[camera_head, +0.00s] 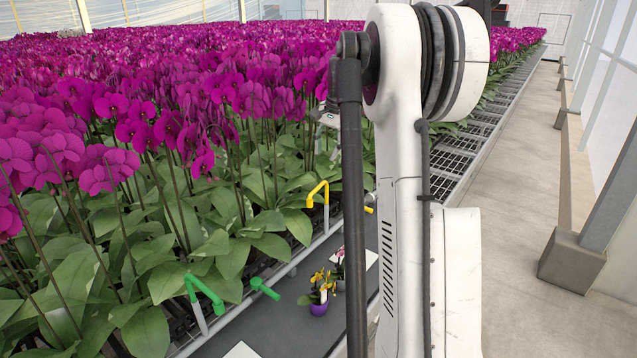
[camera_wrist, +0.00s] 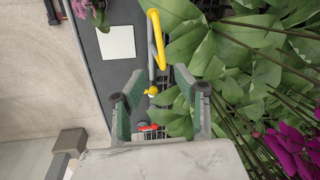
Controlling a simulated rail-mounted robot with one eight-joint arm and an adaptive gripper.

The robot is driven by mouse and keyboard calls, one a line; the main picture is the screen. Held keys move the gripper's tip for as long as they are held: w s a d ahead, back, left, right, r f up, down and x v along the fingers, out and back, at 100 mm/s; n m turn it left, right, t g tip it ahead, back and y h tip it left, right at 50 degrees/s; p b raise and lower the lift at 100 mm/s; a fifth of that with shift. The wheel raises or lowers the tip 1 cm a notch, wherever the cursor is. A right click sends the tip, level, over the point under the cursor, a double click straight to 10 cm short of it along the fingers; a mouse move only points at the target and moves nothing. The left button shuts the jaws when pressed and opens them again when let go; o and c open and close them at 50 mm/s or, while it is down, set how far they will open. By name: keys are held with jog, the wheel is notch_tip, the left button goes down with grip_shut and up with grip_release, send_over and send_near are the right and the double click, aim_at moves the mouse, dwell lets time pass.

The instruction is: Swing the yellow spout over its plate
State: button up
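The yellow spout (camera_head: 318,190) is a bent tube on a grey post at the bench's plant-side edge. In the wrist view the yellow spout (camera_wrist: 164,42) lies beside the green leaves, off to the right of a white square plate (camera_wrist: 116,42), not over it. The head view also shows a white plate (camera_head: 372,259), partly hidden by my arm. My gripper (camera_wrist: 160,97) is open and empty. Its fingers are apart, with a small yellow knob (camera_wrist: 151,91) showing between them; contact cannot be told.
A green spout (camera_head: 205,292) and a green knob (camera_head: 264,289) stand nearer on the left. Small potted orchids (camera_head: 319,305) stand on the dark bench strip. Tall purple orchids and leaves crowd the left. A clear aisle (camera_head: 530,250) runs on the right.

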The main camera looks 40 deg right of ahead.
aim_at(319, 187)
jog(key=f, duration=0.4)
jog(key=w+f, duration=0.1)
jog(key=f, duration=0.3)
jog(key=w+f+p, duration=0.1)
jog(key=f, duration=0.3)
jog(key=shift+w+a, duration=0.2)
jog(key=shift+a, duration=0.2)
jog(key=shift+c, duration=0.5)
grip_shut()
